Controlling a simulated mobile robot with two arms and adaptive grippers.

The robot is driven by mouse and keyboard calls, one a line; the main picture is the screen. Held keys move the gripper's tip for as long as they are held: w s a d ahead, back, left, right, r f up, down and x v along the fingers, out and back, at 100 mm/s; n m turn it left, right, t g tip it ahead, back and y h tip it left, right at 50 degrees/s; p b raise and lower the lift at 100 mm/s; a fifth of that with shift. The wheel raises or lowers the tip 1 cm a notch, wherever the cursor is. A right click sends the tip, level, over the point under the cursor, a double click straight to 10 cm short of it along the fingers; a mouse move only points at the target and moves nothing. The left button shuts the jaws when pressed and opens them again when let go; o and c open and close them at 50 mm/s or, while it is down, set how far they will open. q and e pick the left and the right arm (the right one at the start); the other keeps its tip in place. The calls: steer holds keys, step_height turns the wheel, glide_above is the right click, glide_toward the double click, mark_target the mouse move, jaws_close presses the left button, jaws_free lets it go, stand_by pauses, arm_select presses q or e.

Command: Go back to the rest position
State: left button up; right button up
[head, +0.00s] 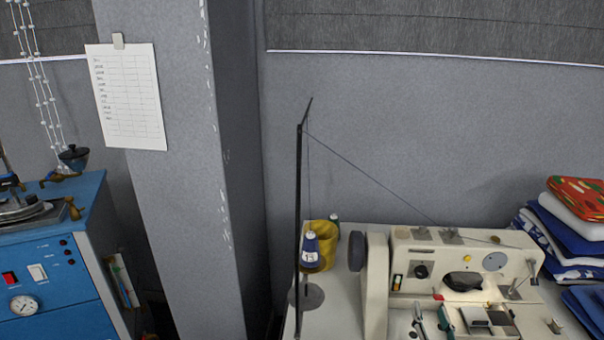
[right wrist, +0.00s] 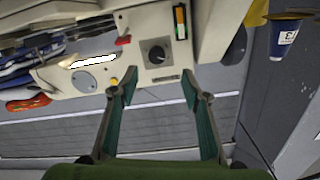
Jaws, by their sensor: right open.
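My right gripper (head: 432,318) shows at the bottom edge of the head view, in front of the cream sewing machine (head: 376,290). My left gripper is in neither view.
A thread stand (head: 299,200) with a blue spool (head: 311,250) stands left of the machine, its thread running across to it. Folded cloths (head: 570,230) are stacked at right. A blue cabinet (head: 50,285) stands at left, beside a grey pillar (head: 175,190).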

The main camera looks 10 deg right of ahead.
steer(key=s+a+f+n+g+y, duration=0.1)
steer(key=s+a+f+g, duration=0.1)
steer(key=s+a, duration=0.1)
steer(key=s+a+f+n+g+y, duration=0.1)
steer(key=s+a+f+n+g, duration=0.1)
steer(key=a, duration=0.3)
steer(key=s+a+f+n+g+y, duration=0.1)
steer(key=s+a+f+g+y, duration=0.1)
steer(key=s+a, duration=0.2)
steer(key=shift+s+f+n, duration=0.25)
steer(key=shift+s+n, duration=0.05)
steer(key=s+a+n+g, duration=0.2)
steer(key=s+a+g, duration=0.15)
steer(key=s, duration=0.65)
steer(key=s+a+n+g, duration=0.1)
steer(key=s+a+g, duration=0.25)
steer(key=s, duration=0.65)
step_height(320, 180, down, 28)
steer(key=s+g+b, duration=0.1)
steer(key=s+g, duration=0.1)
steer(key=s+d+f, duration=0.1)
steer(key=s+f, duration=0.7)
steer(key=s+d+f+g+b, duration=0.1)
steer(key=s+d+f, duration=0.1)
steer(key=s+f, duration=0.7)
steer(key=shift+s+d, duration=0.25)
steer(key=shift+d, duration=0.05)
